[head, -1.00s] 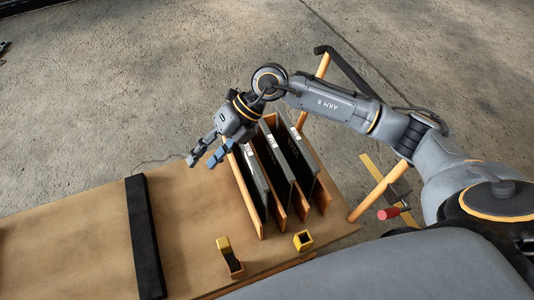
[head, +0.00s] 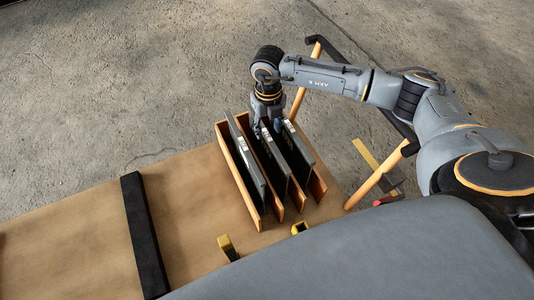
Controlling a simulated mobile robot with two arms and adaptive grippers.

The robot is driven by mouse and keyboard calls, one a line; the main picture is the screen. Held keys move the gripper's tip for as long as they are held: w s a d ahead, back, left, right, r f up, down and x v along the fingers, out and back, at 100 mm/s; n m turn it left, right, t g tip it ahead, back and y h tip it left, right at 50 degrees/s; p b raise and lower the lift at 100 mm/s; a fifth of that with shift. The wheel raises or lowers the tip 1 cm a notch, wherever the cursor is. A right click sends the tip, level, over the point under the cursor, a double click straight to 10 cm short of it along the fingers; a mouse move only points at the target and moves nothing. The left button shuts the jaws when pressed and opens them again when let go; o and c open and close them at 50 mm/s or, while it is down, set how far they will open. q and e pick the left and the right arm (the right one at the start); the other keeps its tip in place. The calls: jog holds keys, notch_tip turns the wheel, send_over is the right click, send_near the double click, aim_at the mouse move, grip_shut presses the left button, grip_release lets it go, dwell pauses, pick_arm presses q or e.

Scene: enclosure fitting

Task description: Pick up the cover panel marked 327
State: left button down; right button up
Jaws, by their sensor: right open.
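Several dark cover panels stand on edge in a wooden slotted rack (head: 228,150): a left panel (head: 252,171), a middle panel (head: 275,165) and a right panel (head: 298,150). Each has a small white label near its far top edge. The numbers are too small to read, so I cannot tell which is 327. My right gripper (head: 267,131) is open and points down at the far end of the rack. Its fingers are about the top of the middle panel, one on either side; contact is unclear. My left gripper is not in view.
The rack stands on a brown workbench (head: 60,240) with a black bar (head: 145,235) across it. Two yellow-and-black pieces, a left one (head: 228,247) and a right one (head: 299,228), are at the near edge. An orange rail (head: 375,181) stands right of the bench.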

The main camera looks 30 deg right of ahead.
aim_at(267, 135)
jog(key=shift+f, duration=0.4)
notch_tip(267, 135, down, 4)
jog(key=shift+w+a+r+p, duration=0.1)
jog(key=shift+w+r+p, duration=0.05)
jog(key=shift+p, duration=0.8)
jog(key=shift+f, duration=0.35)
jog(key=shift+c, duration=0.3)
grip_shut()
jog(key=shift+w+r, duration=0.15)
